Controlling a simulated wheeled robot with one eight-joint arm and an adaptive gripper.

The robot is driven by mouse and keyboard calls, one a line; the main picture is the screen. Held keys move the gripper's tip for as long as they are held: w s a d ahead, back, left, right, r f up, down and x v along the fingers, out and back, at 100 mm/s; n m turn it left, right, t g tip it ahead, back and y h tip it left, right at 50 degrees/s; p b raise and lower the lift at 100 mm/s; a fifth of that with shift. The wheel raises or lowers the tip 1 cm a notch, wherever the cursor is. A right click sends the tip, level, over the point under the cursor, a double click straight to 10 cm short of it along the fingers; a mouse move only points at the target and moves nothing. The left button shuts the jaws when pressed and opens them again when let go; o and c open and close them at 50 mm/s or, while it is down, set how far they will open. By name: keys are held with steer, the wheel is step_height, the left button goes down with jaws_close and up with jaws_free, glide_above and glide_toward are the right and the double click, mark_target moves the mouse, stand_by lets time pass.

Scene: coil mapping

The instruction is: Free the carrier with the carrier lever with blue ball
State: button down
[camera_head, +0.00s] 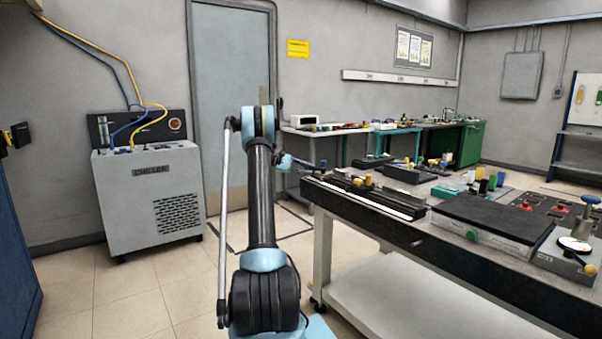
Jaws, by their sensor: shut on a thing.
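My arm rises in the middle of the head view, and its far end shows beside the column as a light blue wrist. A thin dark part reaches right from it to my gripper (314,168), at the far left end of the black rail unit (385,198) on the near bench. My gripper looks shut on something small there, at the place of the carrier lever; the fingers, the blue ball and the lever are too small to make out. A small yellow knob (369,180) stands on the rail unit. The carrier cannot be told apart from the dark rail.
The near bench (440,250) also bears a black-topped plate (495,220), a panel with red knobs and a dial device (574,245). A far bench with clutter stands behind. A grey chiller (150,190) stands left.

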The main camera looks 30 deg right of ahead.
steer(key=shift+a+f, duration=0.1)
steer(key=shift+f, duration=0.05)
steer(key=c, duration=1.5)
jaws_free()
steer(key=shift+o, duration=0.2)
steer(key=v, duration=1.2)
